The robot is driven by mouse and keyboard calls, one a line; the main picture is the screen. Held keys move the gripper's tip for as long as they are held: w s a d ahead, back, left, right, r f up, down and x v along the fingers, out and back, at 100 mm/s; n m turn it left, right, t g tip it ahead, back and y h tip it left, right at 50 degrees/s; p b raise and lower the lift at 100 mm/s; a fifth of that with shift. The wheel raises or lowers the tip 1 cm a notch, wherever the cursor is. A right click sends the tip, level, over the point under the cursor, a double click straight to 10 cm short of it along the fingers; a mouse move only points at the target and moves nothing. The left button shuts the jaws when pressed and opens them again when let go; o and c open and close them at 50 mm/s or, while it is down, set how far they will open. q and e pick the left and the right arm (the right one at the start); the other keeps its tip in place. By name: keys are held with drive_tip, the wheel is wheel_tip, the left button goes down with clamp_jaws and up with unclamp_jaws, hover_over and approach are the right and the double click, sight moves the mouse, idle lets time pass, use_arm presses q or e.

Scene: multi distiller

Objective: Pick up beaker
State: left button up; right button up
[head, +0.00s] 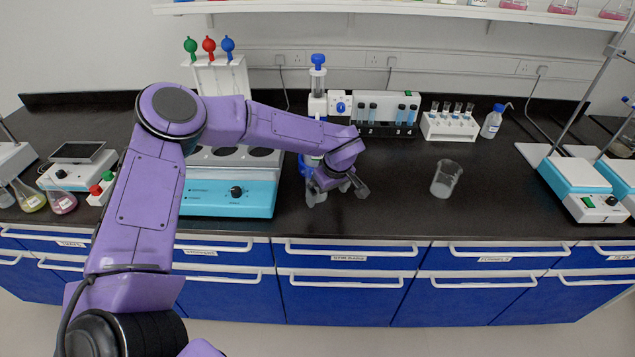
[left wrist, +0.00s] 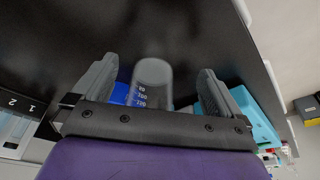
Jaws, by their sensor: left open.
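A clear glass beaker (head: 445,180) stands upright on the black bench top, right of centre in the head view. My left gripper (head: 340,190) is open and empty above the bench, to the left of the beaker and apart from it. My right gripper is not in view.
A teal heating unit (head: 232,195) stands left of my gripper. A tube rack (head: 450,127) and a wash bottle (head: 493,122) stand behind the beaker. A teal stirrer with a stand (head: 578,180) is at right. The bench around the beaker is clear.

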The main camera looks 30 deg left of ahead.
use_arm(q)
drive_tip(key=w+a, duration=0.1)
drive_tip(key=a, duration=0.1)
drive_tip(key=w+a+p, duration=0.2)
drive_tip(key=a, duration=0.1)
drive_tip(key=shift+a+f, duration=0.15)
drive_tip(key=shift+a, duration=0.15)
drive_tip(key=shift+f, duration=0.55)
drive_tip(key=shift+c, duration=0.9)
drive_tip(key=c, duration=0.9)
drive_tip(key=shift+c, duration=0.5)
